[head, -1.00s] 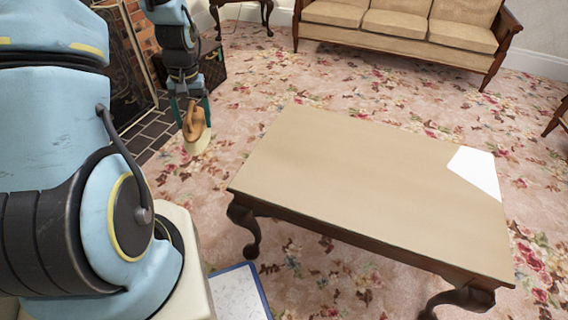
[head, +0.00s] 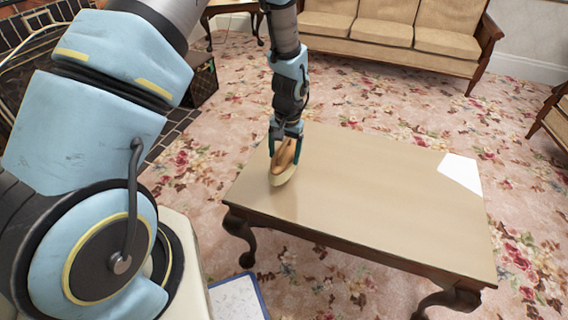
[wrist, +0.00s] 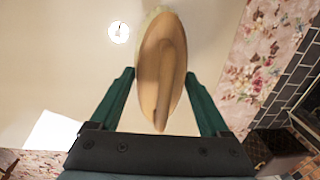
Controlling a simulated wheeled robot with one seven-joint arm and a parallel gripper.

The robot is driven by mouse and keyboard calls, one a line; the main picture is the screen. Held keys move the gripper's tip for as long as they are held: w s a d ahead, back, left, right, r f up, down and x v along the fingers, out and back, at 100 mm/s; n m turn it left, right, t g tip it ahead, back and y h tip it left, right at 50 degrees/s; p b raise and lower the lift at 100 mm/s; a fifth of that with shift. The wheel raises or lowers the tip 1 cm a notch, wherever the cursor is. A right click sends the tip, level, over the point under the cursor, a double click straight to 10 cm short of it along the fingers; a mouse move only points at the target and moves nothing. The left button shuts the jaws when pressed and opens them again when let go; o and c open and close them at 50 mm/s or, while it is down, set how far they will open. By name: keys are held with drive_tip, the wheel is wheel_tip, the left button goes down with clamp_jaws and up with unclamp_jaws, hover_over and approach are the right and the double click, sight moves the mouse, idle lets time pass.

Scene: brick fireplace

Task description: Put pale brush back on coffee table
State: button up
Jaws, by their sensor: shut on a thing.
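The pale brush (head: 284,170) has a tan wooden back and pale bristles pointing down. My gripper (head: 286,145) is shut on it and holds it over the left part of the coffee table (head: 360,190). In the wrist view the brush (wrist: 162,70) sits between the two green fingers (wrist: 160,95), with the pale table top (wrist: 70,60) behind it. Whether the bristles touch the table top I cannot tell.
A white sheet (head: 460,172) lies at the table's right end. The rest of the top is bare. A sofa (head: 400,40) stands behind, and a blue-edged board (head: 238,298) lies on the floor in front. The fireplace hearth (head: 165,135) is at left.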

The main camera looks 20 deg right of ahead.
sight(284, 162)
drive_tip(key=shift+w+f, duration=0.1)
drive_tip(key=shift+f, duration=1.85)
drive_tip(key=shift+f, duration=0.1)
drive_tip(key=o, duration=1.4)
drive_tip(key=shift+o, duration=0.2)
drive_tip(key=r, duration=1.2)
drive_tip(key=shift+s+d+r, duration=0.1)
drive_tip(key=shift+s+d, duration=0.15)
drive_tip(key=shift+s, duration=0.05)
drive_tip(key=w+a+r+n, duration=0.3)
drive_tip(key=a+r, duration=0.5)
drive_tip(key=a, duration=0.6)
drive_tip(key=s+a+r+n, duration=0.2)
drive_tip(key=s+a+r, duration=0.1)
drive_tip(key=a, duration=0.5)
drive_tip(key=s+a+r+n+t, duration=0.1)
drive_tip(key=s+a+r+n, duration=0.1)
drive_tip(key=a, duration=0.6)
drive_tip(key=shift+s+a+r+h, duration=0.4)
drive_tip(key=shift+s+r, duration=0.25)
drive_tip(key=shift+r, duration=0.3)
